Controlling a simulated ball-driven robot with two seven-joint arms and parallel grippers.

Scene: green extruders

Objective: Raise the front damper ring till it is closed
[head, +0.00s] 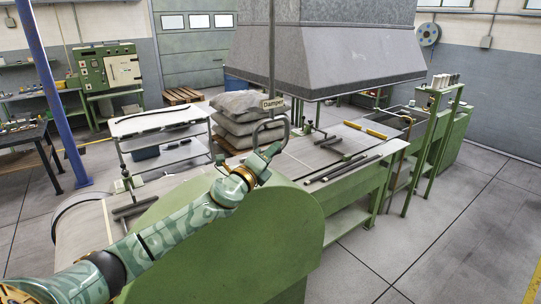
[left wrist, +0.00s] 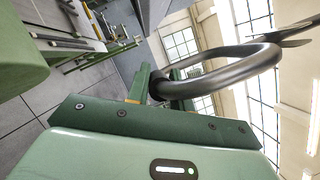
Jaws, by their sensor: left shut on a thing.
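The front damper ring (head: 256,133) is a dark grey metal loop that hangs at the lower end of a thin vertical rod (head: 271,48). A small sign reading "Damper" (head: 273,103) sits just above it. My left gripper (head: 266,153) is shut on the lower part of the ring, above the rounded green machine housing (head: 265,225). In the left wrist view the ring (left wrist: 225,68) rises out from between the green fingers (left wrist: 148,88), which partly hide its gripped part. My right gripper is in neither view.
A large grey hood (head: 325,50) hangs behind the ring. A green machine bench (head: 355,190) with dark bars runs to the right. A white-topped trolley (head: 160,120) and stacked grey sacks (head: 238,118) stand behind. Floor is free at the right.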

